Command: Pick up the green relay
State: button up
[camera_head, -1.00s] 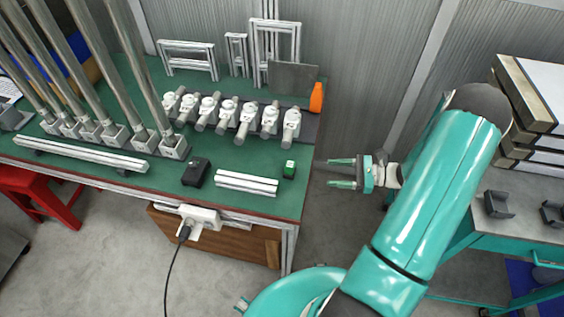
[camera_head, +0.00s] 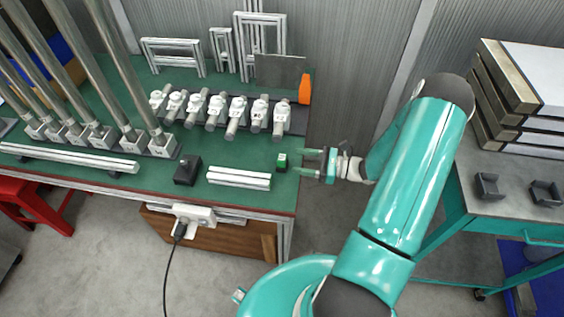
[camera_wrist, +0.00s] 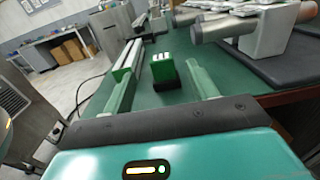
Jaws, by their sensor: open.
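The green relay (camera_head: 282,161), a small block with white marks, stands on the green tabletop near the right edge of the workbench. My gripper (camera_head: 300,161) is open and empty, just right of the relay, with its fingers pointing left toward it. In the wrist view the relay (camera_wrist: 162,70) shows between and beyond the two green fingers, with white on its top and a dark part at its lower side. The fingers do not appear to touch it.
White aluminium profiles (camera_head: 238,178) lie just left of the relay, with a black box (camera_head: 187,171) beyond them. A row of several metal fittings on a dark mat (camera_head: 290,121) stands behind. An orange piece (camera_head: 305,88) is at the back right. A teal cart (camera_head: 520,206) stands right.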

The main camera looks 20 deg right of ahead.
aim_at(286, 158)
jog(key=x, duration=0.4)
jog(key=shift+w+a, duration=0.15)
jog(key=c, duration=1.1)
jog(key=shift+r, duration=0.15)
